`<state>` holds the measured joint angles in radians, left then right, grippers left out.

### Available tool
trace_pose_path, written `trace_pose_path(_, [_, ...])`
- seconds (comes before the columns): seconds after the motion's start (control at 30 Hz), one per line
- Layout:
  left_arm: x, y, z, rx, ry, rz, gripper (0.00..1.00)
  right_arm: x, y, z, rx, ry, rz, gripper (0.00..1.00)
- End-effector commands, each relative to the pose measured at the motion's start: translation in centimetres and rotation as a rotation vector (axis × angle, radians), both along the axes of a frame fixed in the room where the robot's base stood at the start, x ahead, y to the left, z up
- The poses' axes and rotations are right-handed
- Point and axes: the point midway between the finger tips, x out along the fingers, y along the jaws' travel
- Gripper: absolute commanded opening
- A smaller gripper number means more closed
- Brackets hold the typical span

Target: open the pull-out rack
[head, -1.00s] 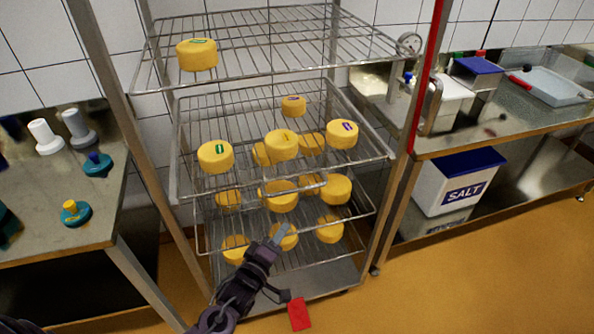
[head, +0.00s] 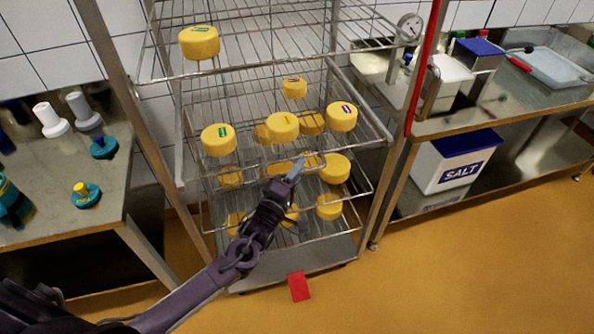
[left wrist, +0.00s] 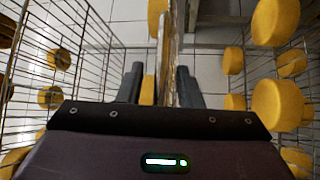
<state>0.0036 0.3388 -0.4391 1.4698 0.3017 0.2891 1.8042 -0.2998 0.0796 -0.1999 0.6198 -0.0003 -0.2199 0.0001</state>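The pull-out rack (head: 364,148) is a wire shelf in the steel frame, with several yellow cheeses (head: 341,117) on it. A short handle bar (head: 323,161) shows at its front rim, partly hidden by my gripper. My left gripper (head: 296,171) is in front of the rack, with its fingertips at or very near this bar. In the left wrist view my left gripper (left wrist: 160,87) has its fingers apart, and a metal bar (left wrist: 171,50) runs between them. I cannot tell whether they touch it. My right gripper is not in view.
A wire shelf with one cheese (head: 199,43) is above, and lower shelves hold more cheeses (head: 330,206). A steel table (head: 60,188) is at left. A bench (head: 480,118) with a salt bin (head: 453,165) is at right. A red tag (head: 299,286) is low in front. Floor at lower right is clear.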

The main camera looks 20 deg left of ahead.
Motion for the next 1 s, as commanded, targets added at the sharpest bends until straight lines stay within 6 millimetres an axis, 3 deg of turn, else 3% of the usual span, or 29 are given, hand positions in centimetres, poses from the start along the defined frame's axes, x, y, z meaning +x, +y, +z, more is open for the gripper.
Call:
trace_pose_path(0.17, [0.0,0.0,0.0,0.000,0.001,0.000,0.32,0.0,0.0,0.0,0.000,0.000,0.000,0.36])
trace_pose_path(0.4, [0.0,0.0,-0.1,0.000,0.001,0.000,0.01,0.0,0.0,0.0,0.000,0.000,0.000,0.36])
trace_pose_path(0.77, [-0.1,0.0,-0.1,0.001,0.002,-0.001,0.00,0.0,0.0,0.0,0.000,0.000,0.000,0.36])
trace_pose_path(1.0, [-1.4,-0.9,-0.1,-0.002,0.006,-0.002,0.00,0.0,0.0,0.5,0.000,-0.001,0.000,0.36])
